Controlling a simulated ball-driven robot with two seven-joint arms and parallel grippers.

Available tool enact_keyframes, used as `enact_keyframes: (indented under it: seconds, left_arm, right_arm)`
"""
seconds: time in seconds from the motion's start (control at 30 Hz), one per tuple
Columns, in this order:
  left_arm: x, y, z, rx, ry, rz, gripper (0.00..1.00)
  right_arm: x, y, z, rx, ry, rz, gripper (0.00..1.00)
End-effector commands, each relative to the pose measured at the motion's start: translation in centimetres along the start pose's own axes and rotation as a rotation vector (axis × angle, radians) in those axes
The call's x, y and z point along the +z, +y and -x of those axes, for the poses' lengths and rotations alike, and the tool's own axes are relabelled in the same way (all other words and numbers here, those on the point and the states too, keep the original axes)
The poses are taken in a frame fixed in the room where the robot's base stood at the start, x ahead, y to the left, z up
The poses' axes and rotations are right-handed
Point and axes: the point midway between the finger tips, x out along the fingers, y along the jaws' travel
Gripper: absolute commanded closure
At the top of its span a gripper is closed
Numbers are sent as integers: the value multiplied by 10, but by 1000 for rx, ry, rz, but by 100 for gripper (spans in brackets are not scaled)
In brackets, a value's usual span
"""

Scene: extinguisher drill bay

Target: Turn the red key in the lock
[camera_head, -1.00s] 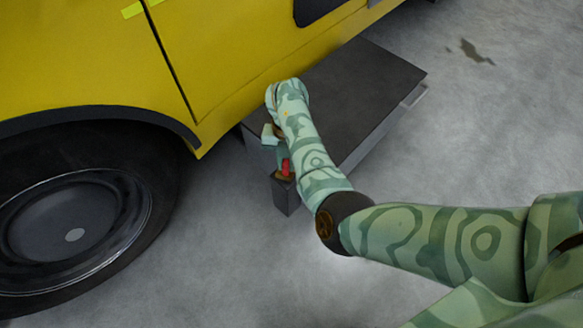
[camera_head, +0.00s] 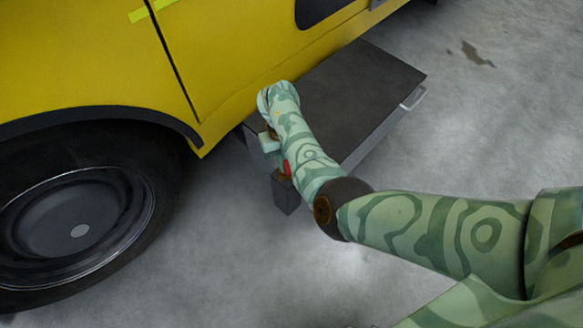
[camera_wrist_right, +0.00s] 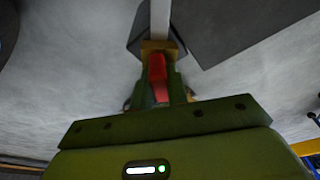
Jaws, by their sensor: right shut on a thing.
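The red key (camera_head: 286,168) sits at the brass lock (camera_head: 281,177) on top of a small dark block (camera_head: 286,194), partly hidden by my right forearm. In the right wrist view the red key (camera_wrist_right: 157,72) stands between the fingers of my right gripper (camera_wrist_right: 159,75), which is shut on it. The brass lock piece (camera_wrist_right: 158,47) is just beyond the fingertips, with the dark block (camera_wrist_right: 139,36) behind it. In the head view my right gripper (camera_head: 281,160) is mostly hidden under my forearm. I cannot tell the key's exact angle. My left gripper is not in view.
A large dark box (camera_head: 350,90) with a light handle (camera_head: 413,99) is beside the yellow vehicle (camera_head: 90,60). The vehicle's black wheel (camera_head: 75,225) is at the left. A pale bar (camera_wrist_right: 160,18) extends beyond the lock. The grey floor is clear at front.

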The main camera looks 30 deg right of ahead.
Motion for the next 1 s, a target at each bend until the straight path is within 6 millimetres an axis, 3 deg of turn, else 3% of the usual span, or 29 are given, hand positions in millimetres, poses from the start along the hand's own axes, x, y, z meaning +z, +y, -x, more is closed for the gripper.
enact_keyframes:
  seconds: [0.77,0.8,0.87,1.0]
  left_arm:
    - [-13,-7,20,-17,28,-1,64]
    - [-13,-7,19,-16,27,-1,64]
    - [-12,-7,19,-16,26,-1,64]
    - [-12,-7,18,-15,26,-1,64]
  right_arm:
    - [0,1,2,-134,-2,654,100]
    - [0,1,1,-134,-2,656,76]
    - [0,1,0,-134,-1,654,60]
    - [0,1,0,-133,-1,652,59]
